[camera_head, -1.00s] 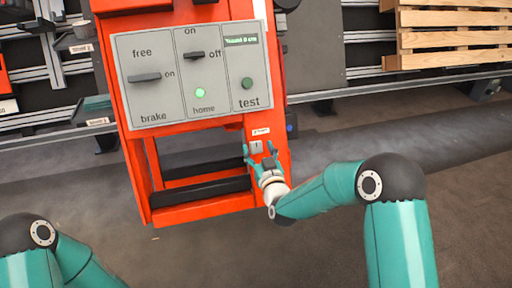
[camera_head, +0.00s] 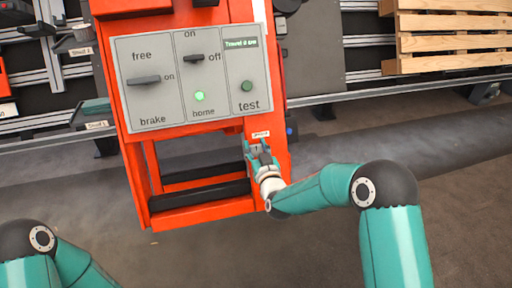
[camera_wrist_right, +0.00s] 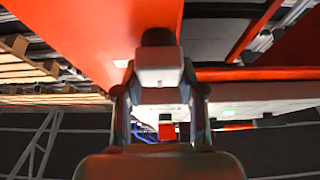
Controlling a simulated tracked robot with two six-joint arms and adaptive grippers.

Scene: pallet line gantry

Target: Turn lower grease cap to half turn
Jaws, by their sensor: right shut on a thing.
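My right gripper (camera_head: 259,147) is at the lower right upright of the orange frame, just below a small white label (camera_head: 261,134). In the right wrist view its fingers (camera_wrist_right: 160,92) are closed on the sides of a small pale grey fitting (camera_wrist_right: 158,75) with a dark rounded end. In the head view the gripper mostly covers this fitting. I cannot read the label or tell for certain that the fitting is the lower grease cap, nor how far it is turned. My left gripper is out of view; only part of that arm shows at the lower left.
A grey panel (camera_head: 165,108) above the gripper carries a brake lever (camera_head: 144,80), an on/off switch (camera_head: 194,58), a lit green home lamp (camera_head: 199,97) and a test button (camera_head: 247,86). A black bar (camera_head: 200,195) crosses the frame below. A wooden pallet (camera_head: 455,40) lies at the upper right.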

